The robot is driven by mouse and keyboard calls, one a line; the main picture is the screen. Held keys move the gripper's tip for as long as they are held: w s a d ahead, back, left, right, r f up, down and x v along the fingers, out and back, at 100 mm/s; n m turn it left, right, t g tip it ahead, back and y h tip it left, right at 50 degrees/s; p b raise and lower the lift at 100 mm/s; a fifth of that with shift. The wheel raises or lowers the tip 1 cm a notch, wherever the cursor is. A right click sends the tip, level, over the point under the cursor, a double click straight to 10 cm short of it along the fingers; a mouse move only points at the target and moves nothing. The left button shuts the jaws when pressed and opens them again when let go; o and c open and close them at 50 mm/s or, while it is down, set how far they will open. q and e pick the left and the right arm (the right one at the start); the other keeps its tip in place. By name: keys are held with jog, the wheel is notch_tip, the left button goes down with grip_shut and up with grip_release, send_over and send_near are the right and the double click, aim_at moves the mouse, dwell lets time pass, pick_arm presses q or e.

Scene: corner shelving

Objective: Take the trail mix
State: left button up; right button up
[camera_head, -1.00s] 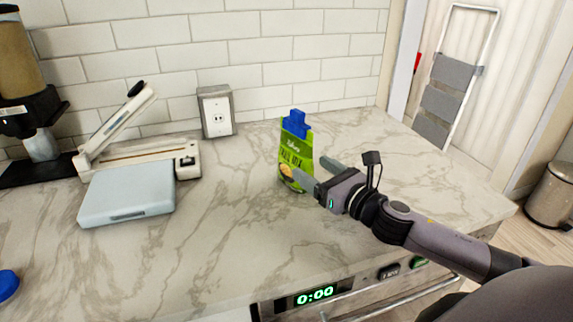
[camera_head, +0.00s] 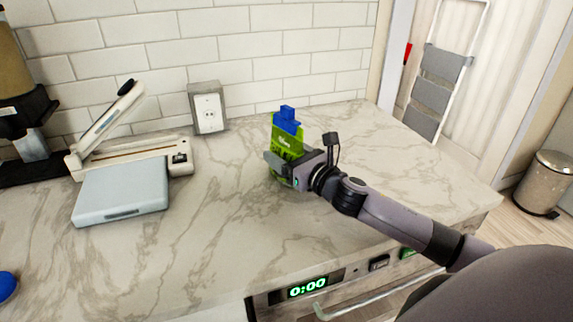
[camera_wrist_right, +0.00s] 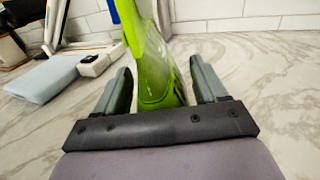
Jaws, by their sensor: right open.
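The trail mix (camera_head: 287,144) is a green bag with a blue clip on top, standing upright on the marble counter. My right gripper (camera_head: 281,160) is at the bag and covers part of its front in the head view. In the right wrist view the green bag (camera_wrist_right: 160,70) stands between the two fingers of the right gripper (camera_wrist_right: 162,85). The fingers are open, with a gap visible on each side of the bag. The bag's top is cut off in the wrist view. My left gripper is not in view.
A pale blue box (camera_head: 122,190) and a cream lever device (camera_head: 135,150) are on the counter at left. A socket box (camera_head: 208,108) stands by the tiled wall. The counter's front edge is above an appliance with a green display (camera_head: 307,288). Counter right of the bag is clear.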

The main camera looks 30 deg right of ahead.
jog(key=shift+c, duration=0.4)
jog(key=c, duration=1)
jog(key=shift+c, duration=0.7)
jog(key=shift+r, duration=0.1)
